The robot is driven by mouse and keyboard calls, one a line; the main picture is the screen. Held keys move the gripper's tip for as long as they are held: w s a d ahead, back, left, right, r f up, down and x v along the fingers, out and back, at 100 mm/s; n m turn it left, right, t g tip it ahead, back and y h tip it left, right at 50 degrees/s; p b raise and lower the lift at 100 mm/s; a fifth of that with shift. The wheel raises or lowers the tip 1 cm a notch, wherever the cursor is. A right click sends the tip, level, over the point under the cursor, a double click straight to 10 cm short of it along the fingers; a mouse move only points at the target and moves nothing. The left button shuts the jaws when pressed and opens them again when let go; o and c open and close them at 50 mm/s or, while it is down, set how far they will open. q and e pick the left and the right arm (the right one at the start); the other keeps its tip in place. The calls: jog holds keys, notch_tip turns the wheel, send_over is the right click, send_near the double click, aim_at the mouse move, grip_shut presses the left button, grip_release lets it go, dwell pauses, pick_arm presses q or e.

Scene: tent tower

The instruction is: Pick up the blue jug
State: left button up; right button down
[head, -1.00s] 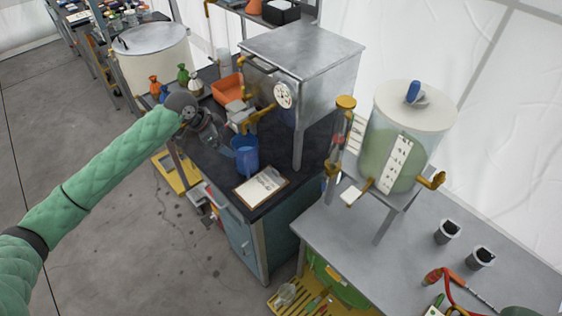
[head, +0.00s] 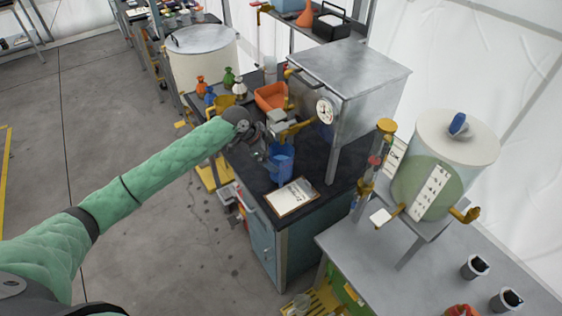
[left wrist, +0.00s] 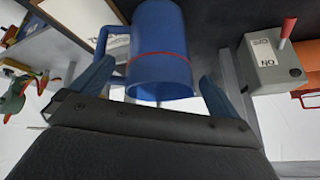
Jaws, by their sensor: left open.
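The blue jug (head: 281,164) stands upright on the dark top of a cabinet, beside the metal tank's legs. In the left wrist view the jug (left wrist: 160,60) shows a thin red line around it and a handle on its left side. My left gripper (head: 262,152) reaches in from the left at the jug's side and partly hides it. In the left wrist view its open fingers (left wrist: 152,85) are spread on either side of the jug, one near the handle. I cannot tell whether they touch it. My right gripper is not in view.
The metal tank (head: 345,75) with a gauge and brass tap stands just behind the jug. A clipboard (head: 292,197) lies in front of it. An orange tray (head: 271,96) and several small bottles stand further back. A grey switch box (left wrist: 270,62) is close by the gripper.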

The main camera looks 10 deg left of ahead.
pick_arm(q)
jog(key=shift+p+x, duration=0.5)
jog(key=shift+x, duration=0.6)
jog(key=shift+w+d+f, duration=0.15)
jog(key=shift+d+f, duration=0.15)
jog(key=shift+f, duration=0.15)
jog(key=shift+r, duration=0.1)
jog(key=c, duration=1.3)
